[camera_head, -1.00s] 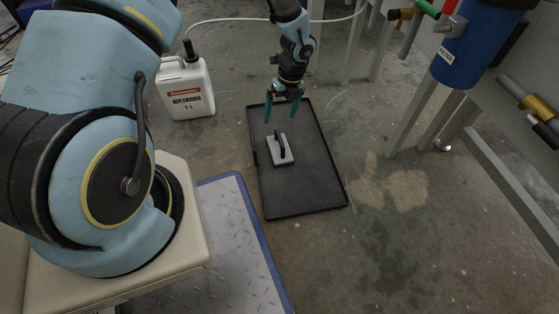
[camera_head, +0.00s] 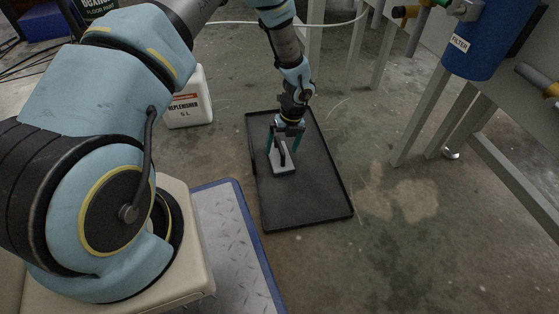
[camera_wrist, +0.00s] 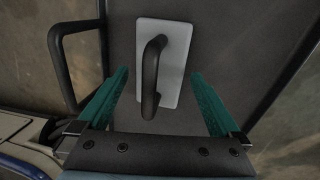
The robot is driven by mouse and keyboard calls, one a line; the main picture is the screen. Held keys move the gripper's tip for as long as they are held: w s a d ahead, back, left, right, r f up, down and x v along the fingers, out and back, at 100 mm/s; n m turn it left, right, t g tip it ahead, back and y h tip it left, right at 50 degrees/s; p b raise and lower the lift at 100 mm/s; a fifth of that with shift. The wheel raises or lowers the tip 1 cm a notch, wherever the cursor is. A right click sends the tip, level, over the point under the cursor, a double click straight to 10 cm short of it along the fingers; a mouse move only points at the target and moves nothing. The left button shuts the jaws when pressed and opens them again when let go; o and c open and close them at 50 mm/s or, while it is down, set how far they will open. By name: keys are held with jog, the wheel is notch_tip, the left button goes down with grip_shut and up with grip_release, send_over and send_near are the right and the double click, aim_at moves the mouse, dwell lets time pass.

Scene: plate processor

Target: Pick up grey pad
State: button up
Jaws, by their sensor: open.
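The grey pad (camera_head: 283,168) is a light grey rectangular block with a black handle, lying on a black tray (camera_head: 310,200) on the floor. In the wrist view the pad (camera_wrist: 172,80) lies ahead of and between my fingers, with its curved black handle (camera_wrist: 151,75) on top. My gripper (camera_head: 284,148) is just above the pad in the head view. In the wrist view its two green fingers (camera_wrist: 158,90) are spread apart on either side of the handle, with nothing held. In the head view the fingers partly cover the pad's far end.
A white replenisher jug (camera_head: 189,104) stands on the floor left of the tray. A blue filter housing (camera_head: 486,38) and grey stand legs (camera_head: 421,117) are on the right. A metal plate with a blue edge (camera_head: 238,240) lies left of the tray. Floor right of the tray is clear.

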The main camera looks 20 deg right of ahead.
jog(key=shift+a+f+b, duration=0.2)
jog(key=shift+f+b, duration=0.2)
jog(key=shift+f, duration=0.8)
jog(key=shift+c, duration=0.2)
jog(key=c, duration=1.2)
notch_tip(320, 180, up, 10)
jog(key=p, duration=0.5)
jog(key=shift+r+p, duration=0.1)
jog(key=shift+p, duration=0.3)
